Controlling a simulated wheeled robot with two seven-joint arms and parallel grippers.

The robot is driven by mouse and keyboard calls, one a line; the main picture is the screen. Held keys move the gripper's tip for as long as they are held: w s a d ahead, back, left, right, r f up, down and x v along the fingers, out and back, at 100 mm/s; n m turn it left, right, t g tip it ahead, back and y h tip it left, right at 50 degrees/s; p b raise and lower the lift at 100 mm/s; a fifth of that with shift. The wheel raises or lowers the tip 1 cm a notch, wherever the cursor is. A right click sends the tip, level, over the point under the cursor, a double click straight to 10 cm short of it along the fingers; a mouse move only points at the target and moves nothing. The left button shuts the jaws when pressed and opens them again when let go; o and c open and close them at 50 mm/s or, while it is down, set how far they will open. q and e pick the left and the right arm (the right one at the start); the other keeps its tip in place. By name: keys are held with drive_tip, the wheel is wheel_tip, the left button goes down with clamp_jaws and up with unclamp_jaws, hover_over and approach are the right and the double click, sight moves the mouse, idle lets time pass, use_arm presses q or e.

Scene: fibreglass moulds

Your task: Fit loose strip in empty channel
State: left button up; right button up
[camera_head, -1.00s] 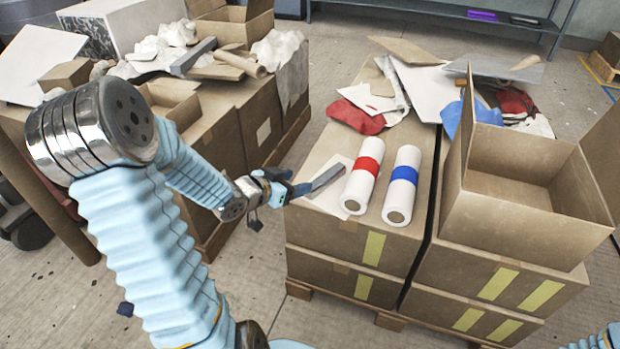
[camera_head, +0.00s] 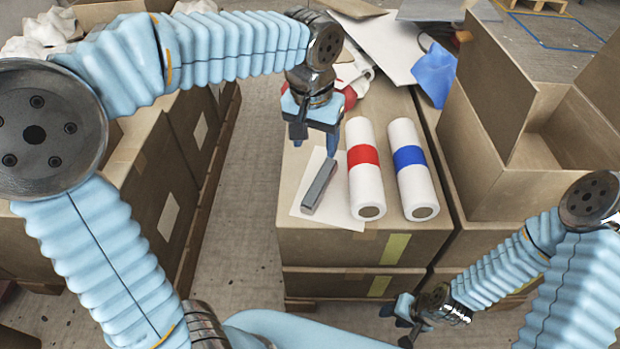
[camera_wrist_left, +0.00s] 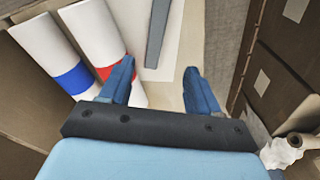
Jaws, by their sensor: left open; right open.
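A grey strip (camera_head: 318,188) lies on a white sheet (camera_head: 343,217) on top of a cardboard carton, left of two white rolls. In the left wrist view the grey strip (camera_wrist_left: 158,34) is beyond the fingertips, between their lines. My left gripper (camera_head: 315,142) is open and empty, pointing down just behind the strip's far end; it also shows in the left wrist view (camera_wrist_left: 160,72). My right gripper (camera_head: 404,312) is low in front of the cartons, away from the strip; it is open and I see nothing in it. I cannot make out an empty channel.
The roll with a red band (camera_head: 365,185) and the roll with a blue band (camera_head: 412,175) lie close beside the strip. An open carton (camera_head: 490,165) stands at right. Sheets and a blue cloth (camera_head: 434,75) are behind. More cartons stand left across a floor gap.

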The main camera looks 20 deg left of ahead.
use_arm(q)
hover_over(320, 180)
drive_tip(key=f, duration=0.7)
drive_tip(key=shift+s+a+b, duration=0.2)
drive_tip(key=shift+a+b, duration=0.2)
drive_tip(key=f, duration=0.5)
drive_tip(key=shift+w+d+f+b, duration=0.15)
drive_tip(key=shift+d+b, duration=0.15)
drive_tip(key=shift+d, duration=0.1)
drive_tip(key=shift+c, duration=0.4)
clamp_jaws()
